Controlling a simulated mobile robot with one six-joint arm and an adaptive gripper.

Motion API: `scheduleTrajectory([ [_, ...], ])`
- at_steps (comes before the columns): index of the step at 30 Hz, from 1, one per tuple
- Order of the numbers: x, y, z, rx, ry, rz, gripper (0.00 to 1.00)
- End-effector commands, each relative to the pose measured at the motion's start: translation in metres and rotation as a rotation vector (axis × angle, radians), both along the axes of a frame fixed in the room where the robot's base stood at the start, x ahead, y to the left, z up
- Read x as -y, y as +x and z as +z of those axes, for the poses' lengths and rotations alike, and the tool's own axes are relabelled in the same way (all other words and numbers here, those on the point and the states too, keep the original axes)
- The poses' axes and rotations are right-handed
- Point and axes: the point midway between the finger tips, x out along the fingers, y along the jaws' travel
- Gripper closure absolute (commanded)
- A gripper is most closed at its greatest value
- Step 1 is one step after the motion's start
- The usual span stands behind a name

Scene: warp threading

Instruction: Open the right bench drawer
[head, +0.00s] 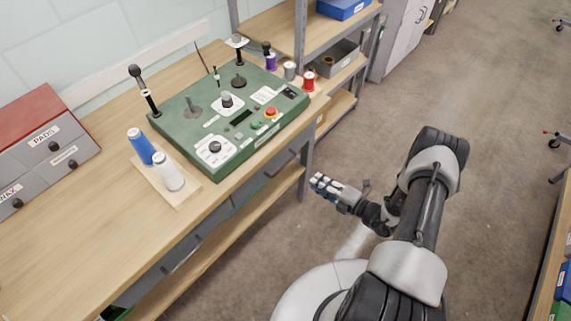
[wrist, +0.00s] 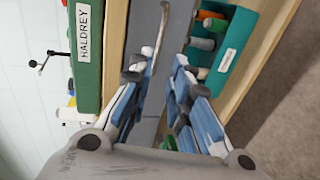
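The right bench drawer (head: 285,163) is a grey front under the bench top, near the bench's right end, and looks shut. Its bar handle (wrist: 161,28) shows in the wrist view against the grey drawer front (wrist: 178,22), which appears turned on its side. My gripper (head: 318,182) is in front of the drawer, to its right in the head view, and apart from the bench leg. In the wrist view my gripper (wrist: 160,72) has its fingers spread, with the handle's near end close to the left fingertip. I cannot tell whether they touch. Nothing is held.
A green machine panel (head: 230,115) stands on the wooden bench (head: 100,215), with a blue cone and a white cone in front of it. A second drawer handle (head: 182,258) is further left. A teal bin (wrist: 236,42) sits below the drawer.

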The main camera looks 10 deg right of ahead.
Motion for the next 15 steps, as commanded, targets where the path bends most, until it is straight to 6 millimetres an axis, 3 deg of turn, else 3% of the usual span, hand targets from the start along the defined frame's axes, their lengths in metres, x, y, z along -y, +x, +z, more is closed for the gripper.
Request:
scheduleTrajectory([
  [15, -0.066, 0.087, -0.024, 0.003, -0.004, 0.01, 0.82],
])
